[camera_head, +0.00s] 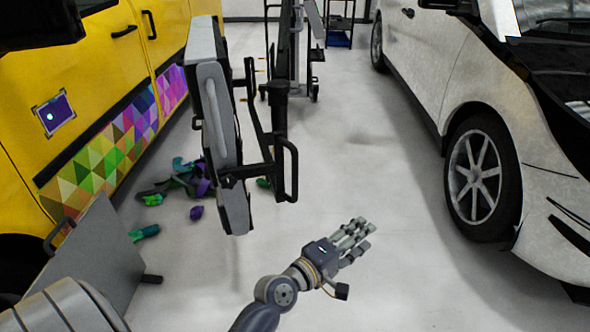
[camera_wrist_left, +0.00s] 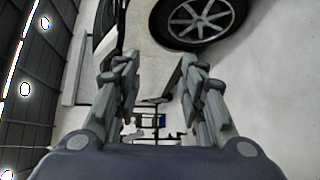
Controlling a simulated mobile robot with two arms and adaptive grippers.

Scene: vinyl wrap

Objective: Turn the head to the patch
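The patch (camera_head: 55,114) is a small dark purple square in a lighter frame on the yellow van's (camera_head: 85,80) door. It is at the left of the head view, well off the picture's middle. My left gripper (camera_head: 357,236) is low in the middle of the head view, over the floor and far to the right of the patch. In the left wrist view its fingers (camera_wrist_left: 161,75) stand apart with nothing between them, so it is open. The patch does not show in the wrist view. My right gripper is not in view.
A white car (camera_head: 425,75) stands at the right, its wheel (camera_head: 478,178) facing the aisle. A tall grey wheeled stand (camera_head: 212,105) is in the middle. Purple and green scraps (camera_head: 195,180) lie by the van near a grey panel (camera_head: 95,255). The floor between stand and car is clear.

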